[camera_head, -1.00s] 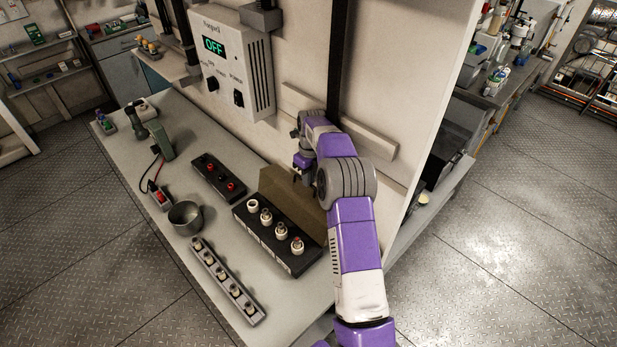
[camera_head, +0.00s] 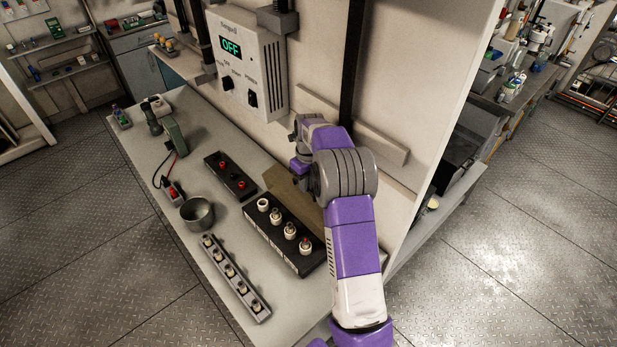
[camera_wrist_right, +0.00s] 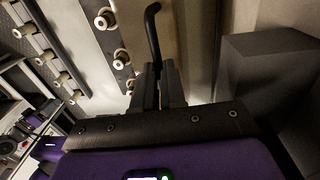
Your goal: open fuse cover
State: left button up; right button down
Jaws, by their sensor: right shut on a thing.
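The fuse box (camera_head: 262,228) is a long black block on the bench with several round pale fuses standing in it. Its brown fuse cover (camera_head: 278,182) stands raised along the wall side of the box, so the fuses are uncovered; my right arm hides part of it. My right gripper (camera_head: 300,184) is at the cover's upper part, its fingertips mostly hidden in the head view. In the right wrist view the fingers (camera_wrist_right: 160,88) are together, with a black bent handle (camera_wrist_right: 153,28) rising between them. My left gripper is out of view.
A black block with red terminals (camera_head: 231,176), a metal cup (camera_head: 197,213) and a grey fuse strip (camera_head: 236,277) lie left of the box. A power supply (camera_head: 250,65) reading OFF hangs on the wall close behind my right gripper.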

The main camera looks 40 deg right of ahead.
jog(key=shift+a+f, duration=0.15)
jog(key=shift+a, duration=0.15)
jog(key=c, duration=1.2)
grip_release()
jog(key=shift+d, duration=0.1)
jog(key=r, duration=0.7)
jog(key=shift+d+r, duration=0.2)
jog(key=shift+r, duration=0.1)
jog(key=shift+p, duration=0.3)
